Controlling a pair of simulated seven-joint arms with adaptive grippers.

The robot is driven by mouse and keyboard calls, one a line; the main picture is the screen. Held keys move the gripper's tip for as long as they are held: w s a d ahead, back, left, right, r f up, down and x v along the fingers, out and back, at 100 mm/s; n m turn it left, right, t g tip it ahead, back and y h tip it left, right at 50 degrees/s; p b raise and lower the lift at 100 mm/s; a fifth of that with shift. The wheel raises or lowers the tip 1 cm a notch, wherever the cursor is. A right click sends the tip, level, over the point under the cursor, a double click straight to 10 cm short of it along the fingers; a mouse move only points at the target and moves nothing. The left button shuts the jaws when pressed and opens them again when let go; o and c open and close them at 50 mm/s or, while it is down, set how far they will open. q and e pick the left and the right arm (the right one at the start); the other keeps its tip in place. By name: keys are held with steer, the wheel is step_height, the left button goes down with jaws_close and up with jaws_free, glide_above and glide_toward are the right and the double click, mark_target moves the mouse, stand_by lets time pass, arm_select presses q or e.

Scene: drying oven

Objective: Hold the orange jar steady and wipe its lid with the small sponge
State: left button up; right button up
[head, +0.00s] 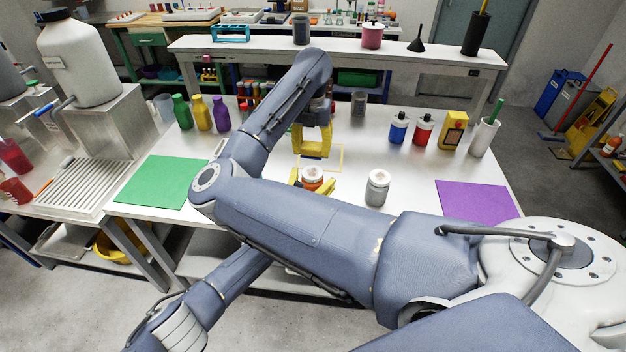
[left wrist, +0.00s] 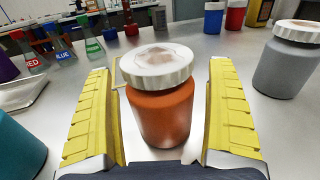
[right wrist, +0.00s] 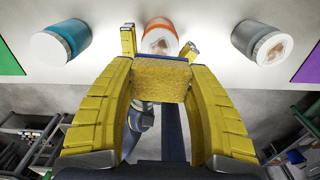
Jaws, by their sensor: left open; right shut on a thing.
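The orange jar (left wrist: 165,115) stands upright on the table with a white lid (left wrist: 155,68) that bears a brownish smudge. It also shows in the head view (head: 312,184) and at the top of the right wrist view (right wrist: 158,27). My left gripper (head: 313,182) is open, with one yellow finger on each side of the jar; gaps show between jar and fingers in the left wrist view. My right gripper (head: 312,150) is shut on the small yellow sponge (right wrist: 160,78). It holds the sponge above the table, beyond the jar in the head view and apart from the lid.
A grey jar (head: 377,188) with a smudged white lid stands right of the orange jar. A teal jar (right wrist: 62,42) stands on its other side, hidden by my arm in the head view. A green mat (head: 160,182) and a purple mat (head: 475,202) lie at the table's sides.

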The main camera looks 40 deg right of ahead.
stand_by(0.3)
arm_select(q)
steer(key=c, duration=1.3)
stand_by(0.9)
